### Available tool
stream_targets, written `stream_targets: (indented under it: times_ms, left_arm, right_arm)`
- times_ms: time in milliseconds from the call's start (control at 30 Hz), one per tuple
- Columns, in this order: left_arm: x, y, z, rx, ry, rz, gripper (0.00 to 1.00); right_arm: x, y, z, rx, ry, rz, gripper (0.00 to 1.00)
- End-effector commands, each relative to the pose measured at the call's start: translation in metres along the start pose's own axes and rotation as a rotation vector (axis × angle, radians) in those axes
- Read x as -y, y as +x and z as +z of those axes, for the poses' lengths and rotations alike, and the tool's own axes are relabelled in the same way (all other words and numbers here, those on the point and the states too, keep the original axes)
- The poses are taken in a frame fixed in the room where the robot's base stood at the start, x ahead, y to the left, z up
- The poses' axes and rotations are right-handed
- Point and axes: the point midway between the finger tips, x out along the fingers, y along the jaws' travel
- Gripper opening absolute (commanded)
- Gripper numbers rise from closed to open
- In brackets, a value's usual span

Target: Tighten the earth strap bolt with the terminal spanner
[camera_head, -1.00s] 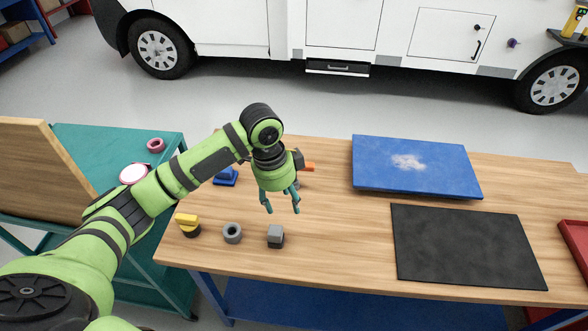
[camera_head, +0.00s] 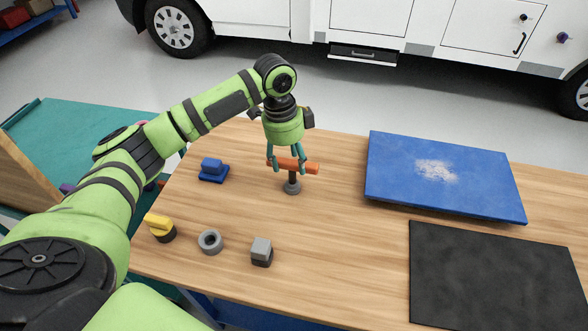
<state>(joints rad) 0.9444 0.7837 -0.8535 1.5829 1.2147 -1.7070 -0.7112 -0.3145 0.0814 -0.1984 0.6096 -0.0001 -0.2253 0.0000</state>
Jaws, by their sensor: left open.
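An orange bar (camera_head: 312,168) sits across the top of a dark post with a round grey base (camera_head: 292,188) on the wooden bench (camera_head: 330,240). It may be the terminal spanner, but I cannot tell for sure. My left gripper (camera_head: 286,168) points down at the bar, its teal fingers open and apart on either side of the bar's left part. I cannot tell whether they touch it. I cannot make out the earth strap bolt. My right gripper is not in view.
On the bench are a blue block (camera_head: 212,170), a yellow-topped knob (camera_head: 160,227), a grey ring (camera_head: 210,241), a grey block (camera_head: 261,251), a blue panel (camera_head: 400,180) with a whitish patch, and a black mat (camera_head: 490,270). A white motorhome (camera_head: 270,18) stands behind.

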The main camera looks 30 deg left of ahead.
Motion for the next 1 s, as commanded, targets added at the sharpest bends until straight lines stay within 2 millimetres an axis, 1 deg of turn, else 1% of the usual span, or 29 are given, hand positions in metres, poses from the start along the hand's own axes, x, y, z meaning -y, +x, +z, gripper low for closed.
stream_targets:
  times_ms: [33,133,200,300,400,567,667,700,733,1000]
  left_arm:
    - [-0.001,0.005,-0.001,0.002,0.000,0.005,0.57]
    - [-0.001,0.020,-0.003,0.001,0.001,0.005,0.57]
    - [-0.001,0.032,-0.002,0.002,0.001,0.004,0.57]
    - [0.000,0.042,-0.002,0.001,0.000,0.002,0.57]
    - [0.000,0.046,-0.002,0.001,0.001,0.001,0.57]
    - [0.000,0.046,-0.002,0.001,0.002,0.000,0.57]
    - [0.000,0.046,-0.002,0.001,0.002,0.000,0.21]
    - [0.000,0.046,-0.002,0.001,0.002,0.000,0.05]
    - [0.000,0.046,-0.002,0.001,0.002,0.000,0.00]
    - [0.000,0.045,-0.002,0.000,0.001,-0.002,0.00]
  right_arm:
    - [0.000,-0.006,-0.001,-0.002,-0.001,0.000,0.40]
    - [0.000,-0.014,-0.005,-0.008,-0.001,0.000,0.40]
    - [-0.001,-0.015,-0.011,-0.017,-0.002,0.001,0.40]
    - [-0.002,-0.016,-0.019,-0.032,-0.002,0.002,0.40]
    - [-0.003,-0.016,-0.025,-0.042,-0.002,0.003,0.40]
    - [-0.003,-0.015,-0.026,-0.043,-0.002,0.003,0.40]
    - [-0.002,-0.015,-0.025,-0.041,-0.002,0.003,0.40]
    - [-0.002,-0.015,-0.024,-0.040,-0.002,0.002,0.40]
    - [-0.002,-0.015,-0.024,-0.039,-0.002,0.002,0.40]
    - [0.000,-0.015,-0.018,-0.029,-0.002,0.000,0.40]
